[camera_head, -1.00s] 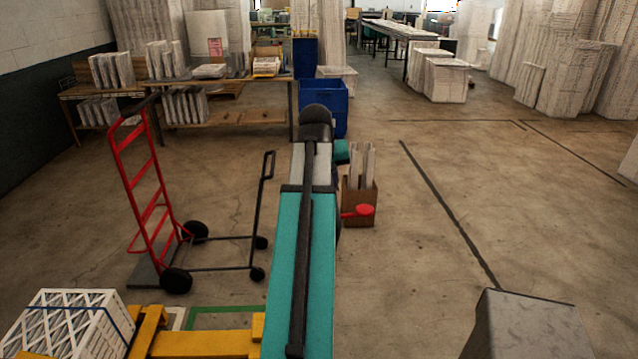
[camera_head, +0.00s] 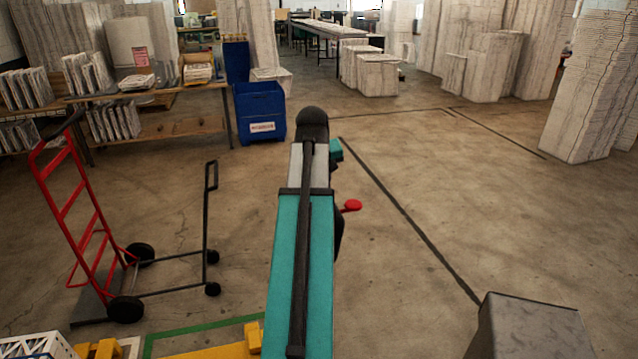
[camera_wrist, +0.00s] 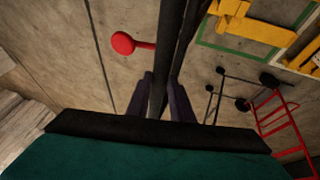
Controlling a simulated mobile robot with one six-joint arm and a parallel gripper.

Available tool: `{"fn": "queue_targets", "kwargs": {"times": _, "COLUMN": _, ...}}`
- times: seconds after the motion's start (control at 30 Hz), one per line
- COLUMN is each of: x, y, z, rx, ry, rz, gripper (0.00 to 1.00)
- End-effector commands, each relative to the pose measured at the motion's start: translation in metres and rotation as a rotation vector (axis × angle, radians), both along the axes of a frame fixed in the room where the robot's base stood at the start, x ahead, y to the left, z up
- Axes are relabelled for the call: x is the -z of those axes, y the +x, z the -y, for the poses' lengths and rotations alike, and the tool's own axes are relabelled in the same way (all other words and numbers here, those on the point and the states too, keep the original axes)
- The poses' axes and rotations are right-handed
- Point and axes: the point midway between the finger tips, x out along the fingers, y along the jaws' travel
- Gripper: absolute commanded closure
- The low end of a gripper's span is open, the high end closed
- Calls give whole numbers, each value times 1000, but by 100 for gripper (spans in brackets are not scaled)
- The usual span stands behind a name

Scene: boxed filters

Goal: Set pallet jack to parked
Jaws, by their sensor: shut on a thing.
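My gripper (camera_wrist: 160,82) is shut on a dark bar (camera_wrist: 168,45), which looks like the pallet jack's handle. A red knob (camera_wrist: 123,43) on a short stem sticks out beside the bar. The knob also shows right of my arm in the head view (camera_head: 351,205), where my arm hides the fingers and most of the handle. Yellow parts of the pallet jack (camera_head: 253,337) show at the bottom edge, and in the wrist view (camera_wrist: 252,27) at the upper right. A green floor outline (camera_head: 190,331) lies around or beside them; how they line up is unclear.
A red hand truck (camera_head: 85,205) stands at left. A blue bin (camera_head: 260,112) and a bench with filters (camera_head: 170,127) stand behind.

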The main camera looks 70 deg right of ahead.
Motion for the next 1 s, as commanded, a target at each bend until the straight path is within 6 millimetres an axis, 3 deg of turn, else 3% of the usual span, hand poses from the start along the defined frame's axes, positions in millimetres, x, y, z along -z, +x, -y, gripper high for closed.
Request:
{"fn": "queue_targets", "kwargs": {"times": 0.23, "x": -2, "y": 13, "z": -6, "rx": -18, "ry": 2, "rz": 12, "gripper": 100}}
{"fn": "queue_targets", "kwargs": {"times": 0.27, "x": -2, "y": 13, "z": -6, "rx": -19, "ry": 1, "rz": 11, "gripper": 75}}
{"fn": "queue_targets", "kwargs": {"times": 0.37, "x": -1, "y": 14, "z": -7, "rx": -20, "ry": 2, "rz": 12, "gripper": 61}}
{"fn": "queue_targets", "kwargs": {"times": 0.77, "x": -2, "y": 12, "z": -7, "rx": -19, "ry": 3, "rz": 7, "gripper": 61}}
{"fn": "queue_targets", "kwargs": {"times": 1.0, "x": -13, "y": 11, "z": -12, "rx": -19, "ry": 2, "rz": 7, "gripper": 61}}
